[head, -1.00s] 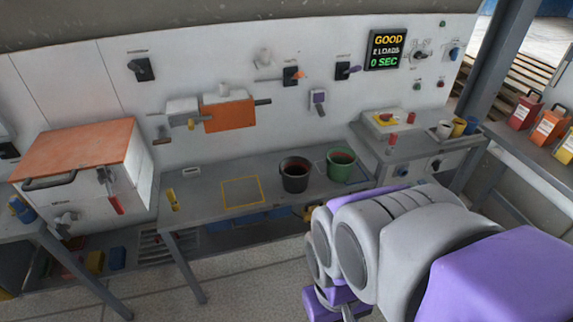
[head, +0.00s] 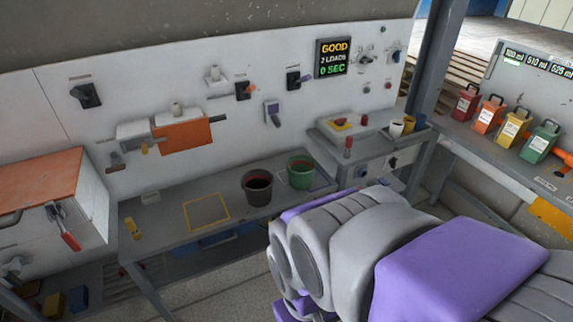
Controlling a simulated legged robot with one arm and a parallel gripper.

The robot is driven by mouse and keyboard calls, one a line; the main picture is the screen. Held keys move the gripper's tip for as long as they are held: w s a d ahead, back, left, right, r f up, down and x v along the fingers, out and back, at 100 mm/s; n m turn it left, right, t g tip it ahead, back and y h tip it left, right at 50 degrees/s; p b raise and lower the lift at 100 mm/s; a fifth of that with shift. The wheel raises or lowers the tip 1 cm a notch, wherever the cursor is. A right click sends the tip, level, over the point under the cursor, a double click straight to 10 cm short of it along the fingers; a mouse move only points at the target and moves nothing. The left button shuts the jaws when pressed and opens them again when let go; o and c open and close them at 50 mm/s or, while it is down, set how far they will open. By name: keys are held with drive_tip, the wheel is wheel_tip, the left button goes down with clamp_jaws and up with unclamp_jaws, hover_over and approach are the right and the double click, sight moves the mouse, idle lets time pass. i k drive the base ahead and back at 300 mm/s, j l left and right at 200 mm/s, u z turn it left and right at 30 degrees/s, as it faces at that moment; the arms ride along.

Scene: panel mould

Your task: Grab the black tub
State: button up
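The black tub (head: 257,190) stands upright on the grey bench, with dark reddish contents showing inside its rim. A green tub (head: 300,173) stands just right of it and a little farther back. My arm, grey and purple, fills the lower right of the head view, in front of the bench. Only a small purple part of its end shows low in the picture, below the black tub and apart from it. My fingertips are hidden, so I cannot see whether the gripper is open or shut.
A yellow square outline (head: 206,212) marks clear bench left of the black tub. An orange-topped box (head: 45,185) stands at the left. A control box (head: 350,135) with cups is right of the tubs. Several coloured containers (head: 513,128) stand on the right bench. A sign (head: 333,58) hangs on the panel.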

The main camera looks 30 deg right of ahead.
sight(257, 184)
drive_tip(key=u, duration=0.8)
drive_tip(key=l+u, duration=0.3)
drive_tip(key=k+l+u, duration=0.25)
drive_tip(key=l, duration=0.2)
drive_tip(key=l+u, duration=0.3)
drive_tip(key=k+l+u, duration=0.15)
drive_tip(key=l+u, duration=0.15)
drive_tip(key=k+l+u, duration=0.25)
drive_tip(key=l, duration=0.15)
drive_tip(key=k+l, duration=0.4)
drive_tip(key=l, duration=0.25)
drive_tip(key=u, duration=0.05)
